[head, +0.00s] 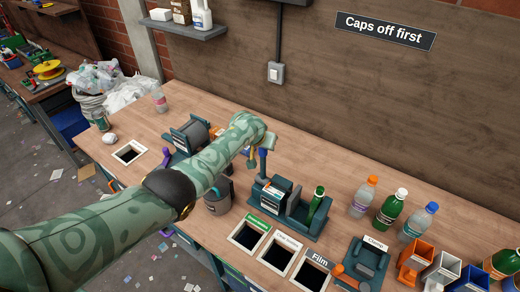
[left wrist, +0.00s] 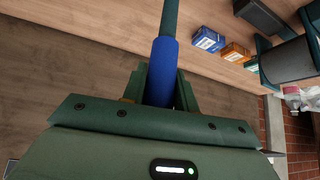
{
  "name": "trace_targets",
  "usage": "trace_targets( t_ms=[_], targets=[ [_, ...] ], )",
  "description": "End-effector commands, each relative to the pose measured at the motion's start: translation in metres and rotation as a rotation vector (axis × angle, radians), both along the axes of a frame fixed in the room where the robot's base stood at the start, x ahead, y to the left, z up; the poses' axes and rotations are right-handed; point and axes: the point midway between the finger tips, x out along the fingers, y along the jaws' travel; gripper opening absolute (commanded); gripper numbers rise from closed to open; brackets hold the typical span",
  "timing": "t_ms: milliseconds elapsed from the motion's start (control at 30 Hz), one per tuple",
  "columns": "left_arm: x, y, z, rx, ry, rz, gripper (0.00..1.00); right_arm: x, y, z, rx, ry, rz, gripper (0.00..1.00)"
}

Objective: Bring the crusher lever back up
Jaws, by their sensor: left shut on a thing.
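The crusher (head: 312,229) is a teal machine on the bench with a dark block and a green bottle (head: 317,203) in its right part. Its lever (head: 263,160) stands roughly upright at the left end, with a blue grip. My left gripper (head: 257,150) is at the top of the lever. In the left wrist view the blue grip (left wrist: 162,72) sits between the fingers of my left gripper (left wrist: 160,92), which is shut on it. A green rod (left wrist: 170,18) runs on beyond the grip. My right gripper is not in view.
Capped bottles (head: 388,210) stand right of the crusher, near a teal clamp (head: 366,262) and small open bins (head: 414,259). Labelled bench openings (head: 279,256) lie in front. Another dark machine (head: 190,134) is behind my left arm. The bench behind the crusher is clear.

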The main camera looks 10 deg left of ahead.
Motion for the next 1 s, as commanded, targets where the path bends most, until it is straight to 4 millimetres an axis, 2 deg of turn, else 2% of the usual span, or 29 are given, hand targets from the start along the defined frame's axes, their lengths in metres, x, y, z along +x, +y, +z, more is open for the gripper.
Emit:
trace_targets(
  t_ms=[667, 700, 733, 1000],
  targets=[
    [0.005, -0.0027, 0.0, 0.012, 0.034, -0.001, 0.0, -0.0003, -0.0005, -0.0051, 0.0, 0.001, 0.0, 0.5],
    [0.005, -0.0027, 0.0, 0.012, 0.033, -0.001, 0.4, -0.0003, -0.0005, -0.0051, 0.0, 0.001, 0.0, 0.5],
    [0.005, -0.0027, 0.0, 0.012, 0.033, -0.001, 0.48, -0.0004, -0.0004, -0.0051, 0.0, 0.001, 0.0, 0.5],
    [0.0048, -0.0022, -0.0001, 0.012, 0.034, 0.0, 0.5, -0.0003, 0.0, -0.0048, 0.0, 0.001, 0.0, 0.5]
  ],
)
